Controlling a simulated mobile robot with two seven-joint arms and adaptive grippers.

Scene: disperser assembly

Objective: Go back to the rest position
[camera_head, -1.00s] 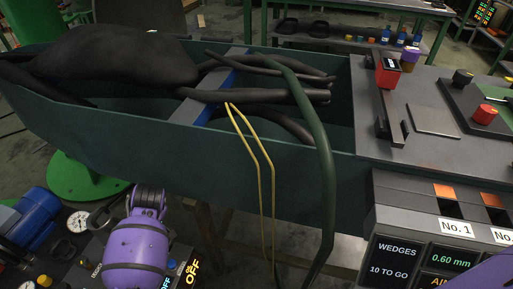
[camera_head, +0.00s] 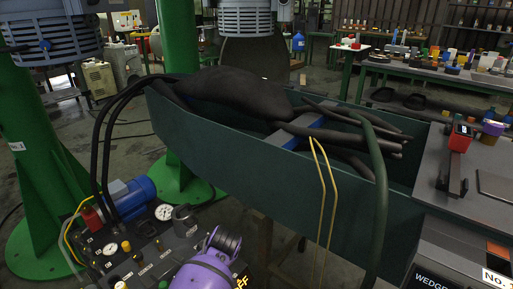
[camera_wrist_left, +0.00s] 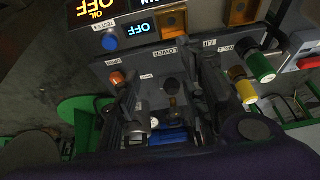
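My left arm shows as a purple link (camera_head: 205,272) at the bottom of the head view, over the control panel (camera_head: 150,258). Its fingers are not clear there. In the left wrist view, the dark fingers of my left gripper (camera_wrist_left: 172,112) stand apart on both sides, with a gap between them and nothing seen held. They are above a dark panel with labels, knobs and lit OFF displays. The purple wrist part fills the bottom of that view. My right gripper is in neither current view.
A dark green trough (camera_head: 300,185) holds black hoses, with yellow and green lines over its edge. A blue motor (camera_head: 135,195) and gauges sit by the panel. Green columns (camera_head: 60,165) stand at left. A grey bench (camera_head: 490,175) with a red block (camera_head: 461,137) is at right.

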